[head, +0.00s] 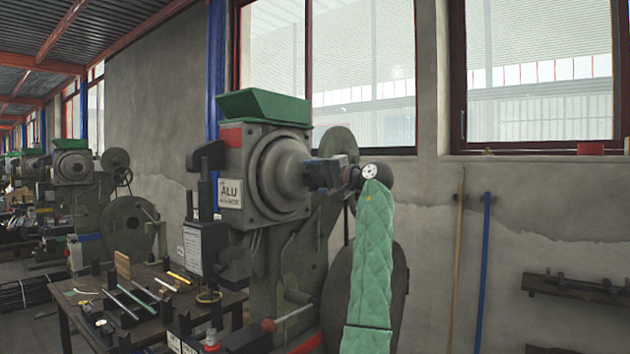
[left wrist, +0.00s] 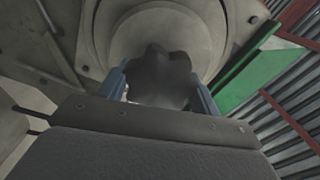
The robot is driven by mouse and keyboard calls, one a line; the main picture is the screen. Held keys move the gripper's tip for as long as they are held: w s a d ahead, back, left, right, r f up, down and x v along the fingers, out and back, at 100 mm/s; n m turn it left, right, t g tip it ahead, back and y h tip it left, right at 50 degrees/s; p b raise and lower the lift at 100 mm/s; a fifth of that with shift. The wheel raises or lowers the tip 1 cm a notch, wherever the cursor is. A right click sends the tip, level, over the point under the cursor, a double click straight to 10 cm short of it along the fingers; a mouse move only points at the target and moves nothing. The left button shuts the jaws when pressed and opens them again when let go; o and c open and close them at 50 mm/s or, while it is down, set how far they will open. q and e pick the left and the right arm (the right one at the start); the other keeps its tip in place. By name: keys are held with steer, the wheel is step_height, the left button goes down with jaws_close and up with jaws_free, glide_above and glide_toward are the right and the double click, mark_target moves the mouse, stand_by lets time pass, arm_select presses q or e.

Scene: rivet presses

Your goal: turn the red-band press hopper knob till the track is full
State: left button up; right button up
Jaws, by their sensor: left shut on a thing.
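The red-band press (head: 285,255) stands in the middle of the head view, with a red patch (head: 231,137) and an ALU label. Its green hopper tray (head: 264,106) sits on top, above the round grey drum (head: 272,172). My left gripper (head: 318,175) reaches the drum's front from the right. In the left wrist view, its two blue fingers (left wrist: 160,85) are shut on the dark lobed knob (left wrist: 158,72), in front of the drum's round face. The knob is mostly hidden in the head view. I cannot make out how full the track is. My right gripper is out of view.
A bench (head: 135,320) with rods and small tools stands at the lower left. Another press (head: 75,195) is farther back on the left. Windows and a wall are behind, with two poles leaning there and a shelf (head: 575,288) at right.

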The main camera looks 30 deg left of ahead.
arm_select(q)
steer(key=n+b, duration=0.1)
steer(key=n, duration=0.3)
steer(key=n+b, duration=0.2)
steer(key=n, duration=0.3)
steer(key=shift+f+n, duration=0.2)
steer(key=shift+n, duration=0.1)
steer(key=shift+n+b, duration=0.3)
steer(key=shift+n, duration=0.8)
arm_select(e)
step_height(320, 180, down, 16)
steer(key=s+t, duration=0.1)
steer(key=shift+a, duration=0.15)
arm_select(q)
steer(key=o, duration=1)
steer(key=shift+r, duration=0.1)
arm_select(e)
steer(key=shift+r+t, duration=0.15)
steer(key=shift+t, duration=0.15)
arm_select(q)
steer(key=shift+d, duration=0.1)
